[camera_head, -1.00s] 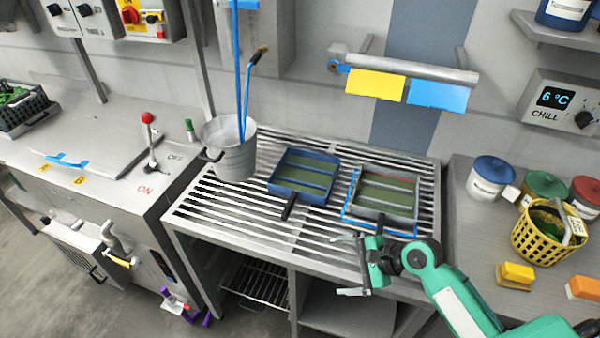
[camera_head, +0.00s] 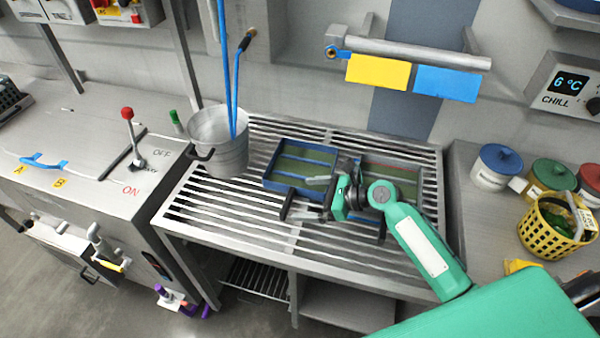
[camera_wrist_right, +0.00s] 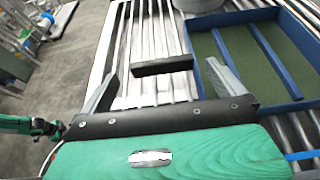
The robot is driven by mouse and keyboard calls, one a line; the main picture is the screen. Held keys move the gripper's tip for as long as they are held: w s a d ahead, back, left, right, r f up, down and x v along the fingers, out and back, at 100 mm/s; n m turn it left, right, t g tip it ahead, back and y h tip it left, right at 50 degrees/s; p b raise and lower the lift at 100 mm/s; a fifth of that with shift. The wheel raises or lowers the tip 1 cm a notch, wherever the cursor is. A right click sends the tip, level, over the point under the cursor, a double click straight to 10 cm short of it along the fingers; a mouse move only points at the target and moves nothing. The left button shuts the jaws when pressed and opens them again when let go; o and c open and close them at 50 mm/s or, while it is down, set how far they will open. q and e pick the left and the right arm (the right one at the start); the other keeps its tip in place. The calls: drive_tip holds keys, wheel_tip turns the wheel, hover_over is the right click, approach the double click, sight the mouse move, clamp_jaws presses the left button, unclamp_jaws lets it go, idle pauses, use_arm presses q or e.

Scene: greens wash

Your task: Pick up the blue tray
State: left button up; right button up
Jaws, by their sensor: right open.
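The blue tray (camera_head: 268,172) sits on the slatted steel rack, with a green bottom and blue dividers. Its dark handle (camera_head: 288,204) sticks out toward the front. My right gripper (camera_head: 318,198) is open, low over the rack at the tray's front right. In the right wrist view, the blue tray (camera_wrist_right: 289,85) is at upper right, and the dark handle (camera_wrist_right: 163,66) lies across the space between the spread fingertips (camera_wrist_right: 160,74). I cannot tell whether they touch it.
Yellow and blue cards hang from the rail (camera_head: 400,50) behind. The rack's front left (camera_head: 215,215) is clear.

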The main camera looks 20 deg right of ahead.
sight(290, 200)
drive_tip(key=x, duration=0.2)
drive_tip(key=shift+w+a+f, duration=0.1)
drive_tip(key=shift+a+f, duration=0.05)
drive_tip(key=shift+f, duration=0.15)
drive_tip(key=shift+p+x, duration=0.3)
drive_tip(key=shift+x, duration=0.85)
drive_tip(key=shift+w+a+f, duration=0.15)
drive_tip(key=shift+w+f, duration=0.05)
drive_tip(key=shift+f, duration=0.05)
drive_tip(key=c, duration=0.7)
use_arm(q)
drive_tip(key=shift+w+r, duration=0.25)
drive_tip(key=shift+w, duration=0.1)
use_arm(e)
drive_tip(key=shift+c, duration=1.3)
drive_tip(key=shift+r, duration=0.1)
